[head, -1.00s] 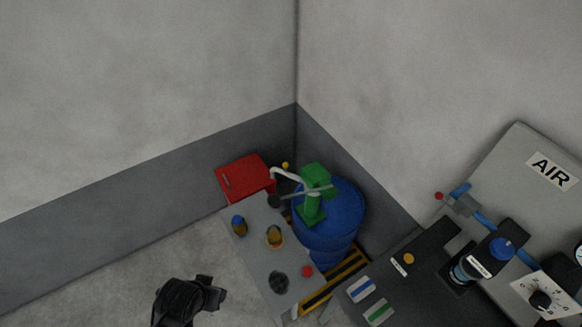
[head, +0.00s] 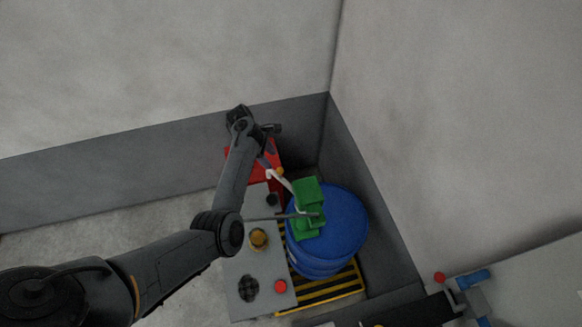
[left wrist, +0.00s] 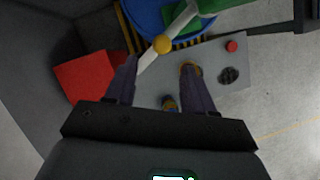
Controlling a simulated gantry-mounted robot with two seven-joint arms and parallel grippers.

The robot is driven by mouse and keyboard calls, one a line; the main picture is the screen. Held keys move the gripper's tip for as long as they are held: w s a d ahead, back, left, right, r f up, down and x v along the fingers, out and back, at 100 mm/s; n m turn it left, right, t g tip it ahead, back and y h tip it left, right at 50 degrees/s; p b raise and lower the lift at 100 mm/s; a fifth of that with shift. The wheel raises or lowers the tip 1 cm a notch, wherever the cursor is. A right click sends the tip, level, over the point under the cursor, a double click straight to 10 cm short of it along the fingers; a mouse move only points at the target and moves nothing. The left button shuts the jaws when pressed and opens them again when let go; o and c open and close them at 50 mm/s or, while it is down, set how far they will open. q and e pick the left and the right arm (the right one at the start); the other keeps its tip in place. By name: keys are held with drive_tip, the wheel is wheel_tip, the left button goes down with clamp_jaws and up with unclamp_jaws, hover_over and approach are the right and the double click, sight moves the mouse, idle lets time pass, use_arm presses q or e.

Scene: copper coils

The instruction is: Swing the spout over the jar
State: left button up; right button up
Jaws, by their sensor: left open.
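The white spout (head: 283,183) comes out of a green pump (head: 307,207) on a blue drum (head: 345,230). A yellow knob (left wrist: 162,44) sits on the spout. My left gripper (head: 268,146) is open near the spout's free end. In the left wrist view its fingers (left wrist: 158,73) stand either side of the spout's end, and nothing is gripped. An amber jar (head: 258,238) stands on the grey bench, below the spout's end in the head view. My right gripper is not in view.
A red box (left wrist: 83,82) stands beside the bench (head: 238,270) near the wall corner. A red button (head: 280,286) and black drain grid (head: 248,289) are on the bench. A striped pallet (head: 322,291) lies under the drum.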

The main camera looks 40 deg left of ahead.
sight(280, 173)
use_arm(q)
drive_tip(key=b+x, duration=0.1)
drive_tip(key=x, duration=0.9)
drive_tip(key=shift+d+f, duration=0.15)
drive_tip(key=shift+f, duration=0.05)
clamp_jaws()
